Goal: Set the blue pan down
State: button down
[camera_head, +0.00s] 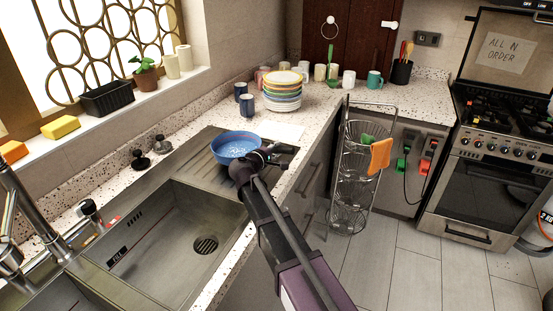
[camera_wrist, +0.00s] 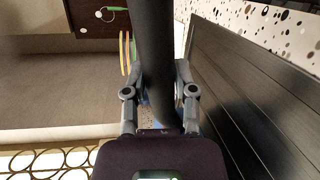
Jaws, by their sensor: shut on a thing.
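The blue pan (camera_head: 236,147) is over the ribbed draining board to the right of the sink basin. It looks about level, with pale marks inside. I cannot tell whether its base touches the board. My gripper (camera_head: 268,154) is at the right side of the pan. In the wrist view, my gripper (camera_wrist: 158,92) is shut on the pan's dark handle (camera_wrist: 153,45), which runs between the two fingers. The pan's bowl is mostly hidden in the wrist view.
The sink basin (camera_head: 180,245) is at the left front. A white sheet (camera_head: 284,131), dark blue mugs (camera_head: 247,103) and a stack of plates (camera_head: 283,92) are behind the pan. The draining board (camera_head: 200,150) has bare room left of the pan. A wire rack (camera_head: 350,195) stands on the floor.

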jog(key=shift+f+b, duration=1.8)
jog(key=shift+c, duration=2.1)
grip_release()
jog(key=shift+p+v, duration=1)
jog(key=shift+v, duration=5)
